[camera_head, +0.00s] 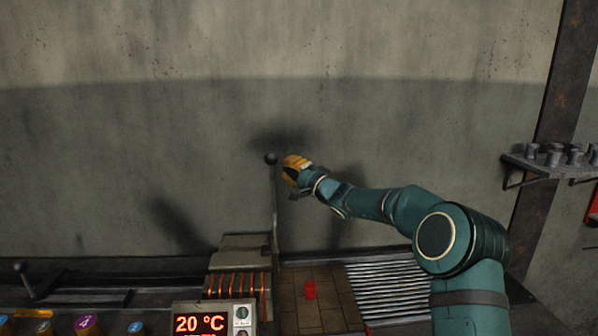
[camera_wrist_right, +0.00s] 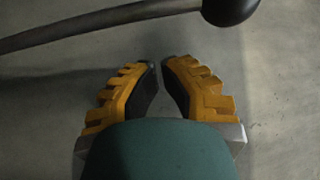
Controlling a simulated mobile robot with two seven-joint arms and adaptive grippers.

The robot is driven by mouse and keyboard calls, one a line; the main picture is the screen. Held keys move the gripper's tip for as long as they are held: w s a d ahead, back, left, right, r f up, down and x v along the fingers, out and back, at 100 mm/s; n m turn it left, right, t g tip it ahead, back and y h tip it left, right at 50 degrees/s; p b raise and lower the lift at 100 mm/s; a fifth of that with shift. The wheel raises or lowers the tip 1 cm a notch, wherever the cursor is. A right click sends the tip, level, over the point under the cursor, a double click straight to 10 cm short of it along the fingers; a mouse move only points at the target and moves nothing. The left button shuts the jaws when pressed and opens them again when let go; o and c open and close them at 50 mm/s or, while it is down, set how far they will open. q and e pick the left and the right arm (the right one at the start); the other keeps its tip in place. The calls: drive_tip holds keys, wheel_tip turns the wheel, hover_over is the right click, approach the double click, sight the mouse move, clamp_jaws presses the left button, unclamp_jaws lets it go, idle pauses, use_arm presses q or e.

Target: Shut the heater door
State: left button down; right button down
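The heater (camera_head: 240,250) is a grey box with glowing orange slots in the lower middle of the head view. A tall thin lever with a dark ball knob (camera_head: 271,158) stands upright at its right side. I cannot clearly make out the door panel. My right gripper (camera_head: 292,170), with yellow fingers, is just right of the knob and apart from it. In the right wrist view the fingertips (camera_wrist_right: 159,64) are nearly together with nothing between them. The lever's rod (camera_wrist_right: 110,17) and knob (camera_wrist_right: 230,8) cross beyond the tips. My left gripper is out of view.
A display (camera_head: 200,323) reads 20 °C. Another ball-ended lever (camera_head: 20,267) is at far left. A shelf (camera_head: 545,168) with grey pieces is at right.

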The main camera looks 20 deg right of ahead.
drive_tip(key=shift+s+a+f, duration=0.1)
drive_tip(key=shift+s+a, duration=0.1)
drive_tip(key=shift+a, duration=0.6)
drive_tip(key=shift+s+a+f, duration=0.1)
drive_tip(key=shift+s+a, duration=0.05)
drive_tip(key=shift+a, duration=0.6)
